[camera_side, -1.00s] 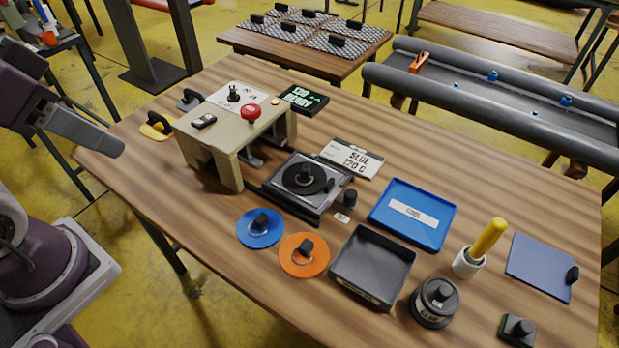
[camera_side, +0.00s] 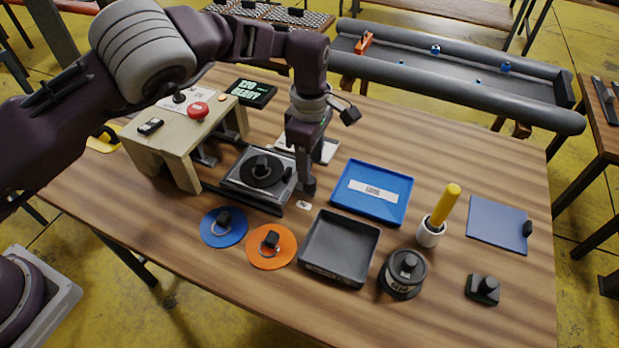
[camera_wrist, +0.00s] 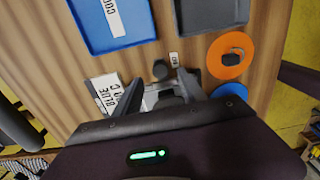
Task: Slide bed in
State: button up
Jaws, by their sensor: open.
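The bed (camera_side: 239,185), a grey sliding plate with a black disc (camera_side: 262,173) and a black knob on top, sticks out from the right side of the beige press (camera_side: 165,140). A dark upright handle (camera_wrist: 160,69) stands at the bed's outer end. My gripper (camera_side: 306,188) is down at that outer end, pointing downward. In the wrist view its two fingers are apart, with the handle just beyond and between the tips (camera_wrist: 158,84). Whether they touch it I cannot tell. My gripper hides part of the bed's right end.
Blue (camera_side: 221,229) and orange (camera_side: 268,257) discs lie in front. A black tray (camera_side: 338,250), a blue tray (camera_side: 372,191) and a yellow-handled tool (camera_side: 445,205) are to the right.

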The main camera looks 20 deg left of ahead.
notch_tip(320, 180, down, 6)
grip_shut()
dwell(0.4)
dwell(1.2)
